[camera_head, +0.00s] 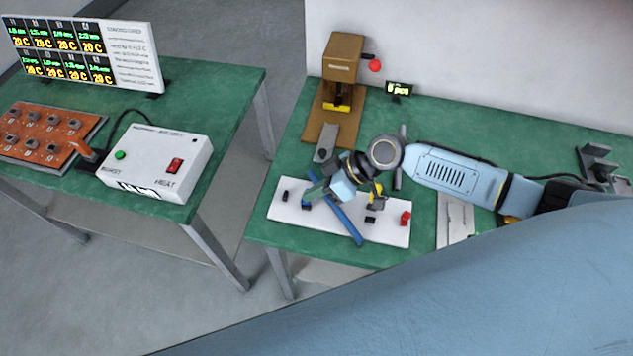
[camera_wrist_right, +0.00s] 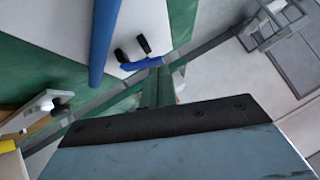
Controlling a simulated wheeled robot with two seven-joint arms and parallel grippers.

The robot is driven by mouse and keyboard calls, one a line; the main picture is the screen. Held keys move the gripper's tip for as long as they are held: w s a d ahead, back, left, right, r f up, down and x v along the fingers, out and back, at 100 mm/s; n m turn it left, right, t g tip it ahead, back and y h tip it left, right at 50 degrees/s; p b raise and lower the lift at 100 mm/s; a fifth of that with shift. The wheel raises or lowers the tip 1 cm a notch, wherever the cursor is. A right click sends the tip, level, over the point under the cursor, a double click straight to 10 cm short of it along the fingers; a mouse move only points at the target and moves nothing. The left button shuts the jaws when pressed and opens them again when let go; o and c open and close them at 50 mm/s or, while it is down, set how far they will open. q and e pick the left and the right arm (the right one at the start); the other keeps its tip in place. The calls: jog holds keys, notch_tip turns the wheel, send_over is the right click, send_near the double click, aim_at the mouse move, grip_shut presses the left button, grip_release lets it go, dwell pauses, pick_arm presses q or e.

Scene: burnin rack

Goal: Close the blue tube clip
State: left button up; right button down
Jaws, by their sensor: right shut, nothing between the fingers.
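The blue tube clip (camera_head: 306,206) is on the left part of a white board (camera_head: 335,225), partly hidden by my right gripper (camera_head: 314,191). The clip also shows in the right wrist view (camera_wrist_right: 142,63), by the fingertips (camera_wrist_right: 157,65). I cannot tell whether they touch it or whether the clip is open. The right gripper is shut and empty, pointing down at the board. My left gripper is not in view.
A black clip (camera_head: 284,196), a yellow clip (camera_head: 377,191) and a red clip (camera_head: 405,218) sit on the same board. A brown press (camera_head: 341,62) stands behind it. On the left table are a heater box (camera_head: 155,165) and an orange socket board (camera_head: 50,133).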

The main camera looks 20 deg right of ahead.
jog(key=shift+s, duration=0.1)
jog(key=shift+s+a+f+t+p, duration=0.1)
jog(key=shift+s+a+t+p, duration=0.1)
jog(key=shift+t+p, duration=0.3)
jog(key=shift+s+f+n+h, duration=0.15)
jog(key=shift+f+n+h, duration=0.1)
jog(key=shift+n+h, duration=0.05)
jog(key=shift+s+a+f+b, duration=0.25)
jog(key=shift+f+b, duration=0.25)
jog(key=shift+r, duration=0.1)
